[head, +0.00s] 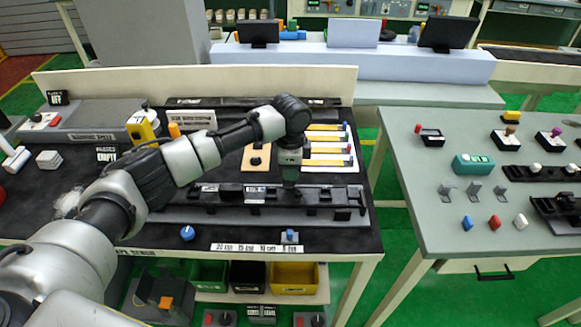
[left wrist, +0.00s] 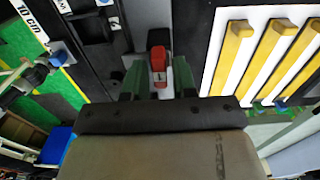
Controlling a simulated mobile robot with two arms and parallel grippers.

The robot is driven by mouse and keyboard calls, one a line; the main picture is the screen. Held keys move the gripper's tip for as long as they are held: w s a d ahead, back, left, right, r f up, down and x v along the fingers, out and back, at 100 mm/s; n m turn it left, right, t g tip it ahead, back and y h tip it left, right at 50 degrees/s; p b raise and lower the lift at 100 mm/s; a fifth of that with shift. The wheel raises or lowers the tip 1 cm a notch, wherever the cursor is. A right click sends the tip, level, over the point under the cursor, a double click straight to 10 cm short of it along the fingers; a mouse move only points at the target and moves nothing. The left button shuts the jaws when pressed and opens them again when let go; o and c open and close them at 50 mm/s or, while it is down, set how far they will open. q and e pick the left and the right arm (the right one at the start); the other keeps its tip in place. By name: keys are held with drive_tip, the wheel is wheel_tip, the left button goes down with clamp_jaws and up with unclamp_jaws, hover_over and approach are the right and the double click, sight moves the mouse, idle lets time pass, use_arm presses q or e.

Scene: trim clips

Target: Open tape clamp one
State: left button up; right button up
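In the head view my left gripper (head: 290,178) points down at the back edge of the long black rail (head: 235,195), and the red lever is hidden there. My right gripper is not in view.
Yellow strips (head: 325,150) on a white board lie just behind my left gripper. A blue knob (head: 187,233) and a length label strip (head: 255,247) sit at the bench's front edge. A grey table (head: 440,220) with small parts stands to the right, across a floor gap.

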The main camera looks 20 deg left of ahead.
use_arm(q)
clamp_jaws()
